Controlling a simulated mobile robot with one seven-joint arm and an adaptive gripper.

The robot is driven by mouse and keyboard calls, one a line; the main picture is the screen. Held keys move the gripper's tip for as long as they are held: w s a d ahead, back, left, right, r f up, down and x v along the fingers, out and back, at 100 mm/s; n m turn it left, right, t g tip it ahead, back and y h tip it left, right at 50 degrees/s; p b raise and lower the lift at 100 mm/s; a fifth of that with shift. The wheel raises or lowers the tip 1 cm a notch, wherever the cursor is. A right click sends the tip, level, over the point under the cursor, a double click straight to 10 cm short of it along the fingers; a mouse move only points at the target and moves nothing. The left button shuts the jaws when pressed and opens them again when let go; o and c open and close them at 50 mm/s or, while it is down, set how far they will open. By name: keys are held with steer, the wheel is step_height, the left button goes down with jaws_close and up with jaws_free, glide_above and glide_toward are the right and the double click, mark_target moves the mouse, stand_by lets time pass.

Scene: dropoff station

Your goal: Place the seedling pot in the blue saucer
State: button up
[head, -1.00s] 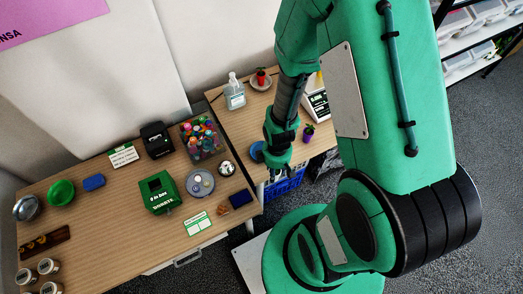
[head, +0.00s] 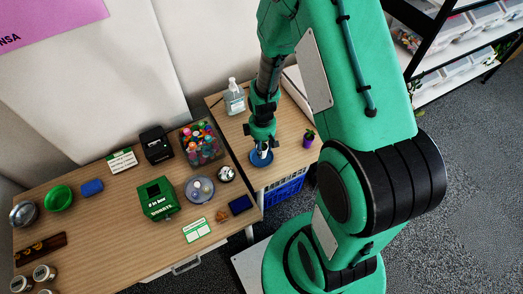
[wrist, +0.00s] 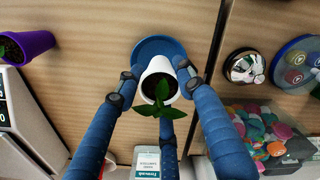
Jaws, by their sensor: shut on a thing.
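The seedling pot is a small white pot (wrist: 152,72) with dark soil and a green seedling (wrist: 160,100). My gripper (wrist: 158,82) is shut on it, with fingers on both sides of the pot. The blue saucer (wrist: 152,47) lies on the wooden table behind the pot in the wrist view, and the pot overlaps its lower part. In the head view my gripper (head: 262,140) points down over the saucer (head: 261,160). The pot looks upright over the saucer. I cannot tell whether its base touches it.
A purple pot (head: 308,139) with a plant stands right of the saucer, also at the wrist view's left edge (wrist: 28,44). A pump bottle (head: 234,98) stands behind. The left table holds a bin of colourful items (head: 201,145), a metal bowl (head: 226,174) and a green box (head: 157,198).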

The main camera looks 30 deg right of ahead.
steer(key=shift+w+d, duration=0.1)
steer(key=shift+w, duration=0.45)
steer(key=shift+f, duration=0.1)
steer(key=shift+f+b, duration=0.4)
steer(key=shift+f, duration=1.3)
steer(key=shift+f, duration=0.15)
steer(key=o, duration=1.2)
step_height(320, 180, up, 12)
steer(key=shift+r+p, duration=0.15)
steer(key=shift+p, duration=0.85)
